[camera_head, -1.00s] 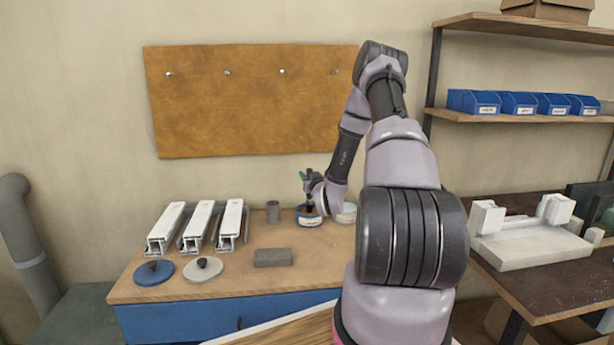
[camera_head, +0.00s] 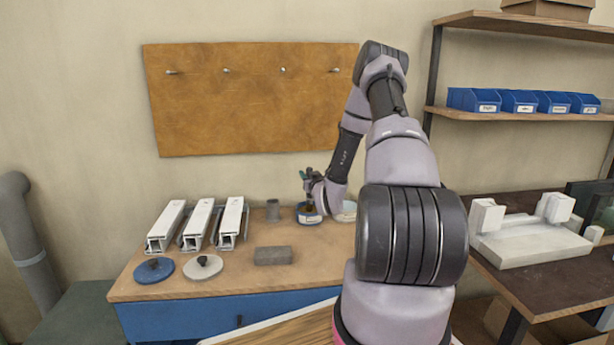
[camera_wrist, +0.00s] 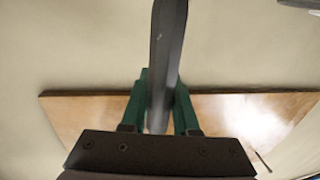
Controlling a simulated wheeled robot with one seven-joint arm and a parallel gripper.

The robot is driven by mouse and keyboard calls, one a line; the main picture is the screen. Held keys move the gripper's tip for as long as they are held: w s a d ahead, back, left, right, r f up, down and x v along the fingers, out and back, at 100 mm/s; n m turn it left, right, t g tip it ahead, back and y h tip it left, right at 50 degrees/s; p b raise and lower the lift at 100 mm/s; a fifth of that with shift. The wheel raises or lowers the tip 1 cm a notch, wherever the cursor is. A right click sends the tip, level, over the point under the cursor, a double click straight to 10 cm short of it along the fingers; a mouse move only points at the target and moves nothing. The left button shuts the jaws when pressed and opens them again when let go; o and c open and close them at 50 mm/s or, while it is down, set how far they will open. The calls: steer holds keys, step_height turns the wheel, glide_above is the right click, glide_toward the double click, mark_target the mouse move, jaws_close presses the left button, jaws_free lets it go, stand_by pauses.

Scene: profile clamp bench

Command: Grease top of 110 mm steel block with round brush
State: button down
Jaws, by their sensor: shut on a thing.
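The grey steel block (camera_head: 273,256) lies on the wooden bench top, clear of my arm. My gripper (camera_head: 308,183) is at the back of the bench, over the blue tin (camera_head: 309,217). In the wrist view its green jaws (camera_wrist: 160,90) are shut on a long dark grey handle, which I take to be the brush (camera_wrist: 166,45). The brush's bristle end is hidden in the wrist view. In the head view the brush is too small to tell whether it is inside the tin or just above it.
A pale tin (camera_head: 346,213) is partly behind my wrist. A grey cup (camera_head: 272,210) stands left of the blue tin. Bench top around the block is clear.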

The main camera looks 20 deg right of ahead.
stand_by(0.3)
step_height(320, 180, up, 7)
stand_by(0.8)
stand_by(0.7)
